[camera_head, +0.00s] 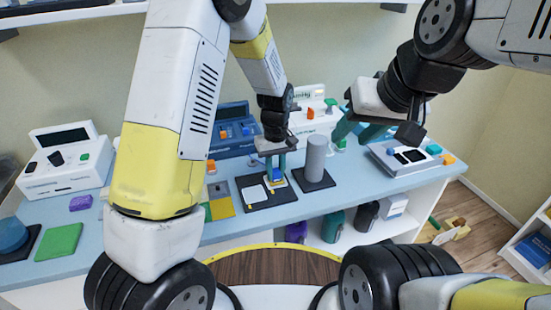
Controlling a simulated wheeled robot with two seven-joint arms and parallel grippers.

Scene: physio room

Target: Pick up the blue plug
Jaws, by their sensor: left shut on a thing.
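The blue plug (276,174) is a small blue piece seen low between the fingers of my left gripper (276,164). My left gripper points down and is shut on it. The plug is just above or in a small pale and yellow block on a dark mat (258,195); I cannot tell whether it touches the block. The fingers partly hide the plug.
A grey cylinder (316,157) stands on a dark base close right of my left gripper. Devices stand along the back, including a blue one (232,130) and a white one (65,163). A grey device (405,157) is at the right. A green pad (59,242) lies left.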

